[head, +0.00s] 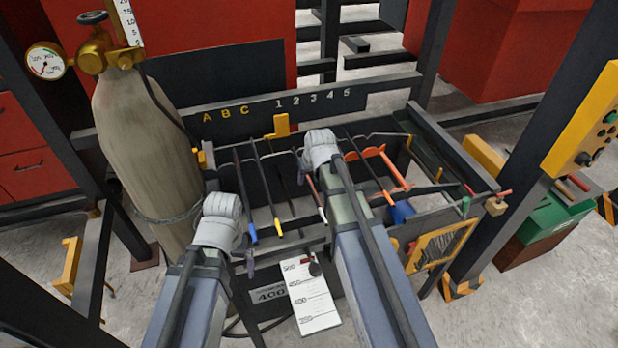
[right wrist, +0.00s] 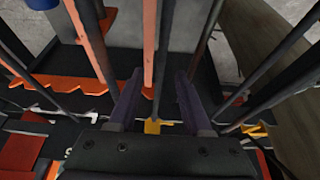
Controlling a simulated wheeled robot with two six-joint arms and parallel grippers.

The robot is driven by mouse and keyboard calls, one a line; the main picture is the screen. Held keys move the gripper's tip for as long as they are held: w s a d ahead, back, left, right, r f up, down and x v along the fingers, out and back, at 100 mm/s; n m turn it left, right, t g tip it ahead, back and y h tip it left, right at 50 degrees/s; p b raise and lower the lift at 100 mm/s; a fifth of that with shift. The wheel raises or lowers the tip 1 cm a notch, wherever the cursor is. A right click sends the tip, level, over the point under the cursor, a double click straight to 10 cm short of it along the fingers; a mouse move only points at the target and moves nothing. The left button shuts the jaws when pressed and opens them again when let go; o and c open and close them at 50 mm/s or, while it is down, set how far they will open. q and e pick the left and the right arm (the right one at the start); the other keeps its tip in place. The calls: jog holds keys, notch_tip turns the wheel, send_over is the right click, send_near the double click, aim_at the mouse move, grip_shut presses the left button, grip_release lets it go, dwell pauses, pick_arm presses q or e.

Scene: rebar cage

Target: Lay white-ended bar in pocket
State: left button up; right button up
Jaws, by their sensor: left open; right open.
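The white-ended bar (head: 322,211) shows in the head view beside my right forearm, its white tip toward me; my right wrist hides part of it. My right gripper (head: 301,160) is over the rack, its fingers mostly hidden by the wrist. In the right wrist view the right gripper (right wrist: 158,80) is open, with a thin dark bar (right wrist: 163,60) running between its fingers; I cannot tell whether this is the white-ended bar. My left gripper (head: 248,264) is open and empty at the rack's front left. I cannot make out which pocket the task means.
Blue-ended (head: 252,233) and yellow-ended (head: 277,228) bars lie left of the white-ended one. An orange bar (head: 392,168) lies to the right. A lettered and numbered board (head: 340,103) backs the rack. A gas cylinder (head: 145,150) stands close on the left.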

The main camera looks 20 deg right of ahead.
jog(key=p+v, duration=0.7)
jog(key=v, duration=0.1)
jog(key=shift+f, duration=0.15)
dwell(0.4)
jog(key=s+a+f+b, duration=0.1)
jog(key=s+a, duration=0.2)
jog(key=s+a+f+n+g+b, duration=0.1)
jog(key=s+a+f, duration=0.1)
jog(key=s+a, duration=0.1)
jog(key=s+a+f+g+b, duration=0.1)
jog(key=s+a, duration=0.2)
jog(key=shift+s+f+n, duration=0.15)
jog(key=shift+f+n, duration=0.1)
jog(key=shift+n, duration=0.15)
jog(key=s+a+g, duration=0.1)
jog(key=s, duration=0.2)
jog(key=s+a+f+n+g+h+b, duration=0.1)
jog(key=s+a, duration=0.1)
jog(key=s, duration=0.2)
jog(key=s+a+f+b, duration=0.1)
jog(key=s+a, duration=0.1)
jog(key=s, duration=0.1)
jog(key=shift+s+a+f+n+g+h, duration=0.2)
jog(key=shift+s+n+g+h, duration=0.1)
jog(key=shift+s+g, duration=0.1)
